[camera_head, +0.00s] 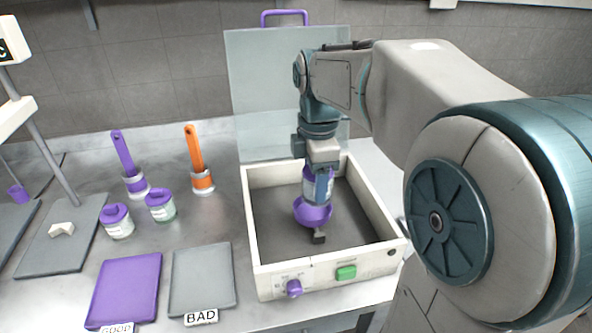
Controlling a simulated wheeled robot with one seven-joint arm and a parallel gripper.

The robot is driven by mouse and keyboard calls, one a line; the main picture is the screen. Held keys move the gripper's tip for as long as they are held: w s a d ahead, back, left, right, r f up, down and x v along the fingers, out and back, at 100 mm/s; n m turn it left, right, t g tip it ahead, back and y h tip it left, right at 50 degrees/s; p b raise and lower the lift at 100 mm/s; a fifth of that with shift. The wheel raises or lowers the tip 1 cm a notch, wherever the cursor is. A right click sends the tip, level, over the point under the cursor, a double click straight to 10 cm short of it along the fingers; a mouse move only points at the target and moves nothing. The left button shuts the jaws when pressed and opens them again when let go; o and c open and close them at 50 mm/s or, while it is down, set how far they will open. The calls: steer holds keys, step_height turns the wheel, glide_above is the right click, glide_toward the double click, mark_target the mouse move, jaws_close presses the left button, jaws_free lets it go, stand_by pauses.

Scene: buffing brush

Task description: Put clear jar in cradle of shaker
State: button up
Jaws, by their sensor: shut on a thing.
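The shaker (258,262) is a cream open-topped box with a dark inside, on the right of the bench. Its clear lid (262,92) with a purple handle is raised at the back. A purple cup-shaped cradle (313,215) sits inside it. My gripper (322,186) points down into the box, shut on the clear jar (308,187). The jar looks upright, directly at or over the cradle. The gripper hides much of the jar, and I cannot tell whether its bottom touches the cradle.
Two purple-lidded jars (117,222) (160,205) stand on the left. Purple (137,185) and orange (202,183) handled tools stand in holders behind them. A purple GOOD tray (126,285) and grey BAD tray (202,277) lie in front. The shaker's walls surround my gripper.

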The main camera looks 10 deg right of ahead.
mark_target(310, 193)
steer(key=shift+w+a+f, duration=0.3)
steer(key=shift+w+f, duration=0.1)
steer(key=shift+w, duration=0.1)
steer(key=shift+f, duration=1.9)
steer(key=shift+f, duration=0.2)
steer(key=o, duration=1.1)
steer(key=shift+r, duration=0.1)
step_height(310, 193, up, 12)
steer(key=shift+r+p, duration=0.1)
steer(key=shift+p, duration=0.35)
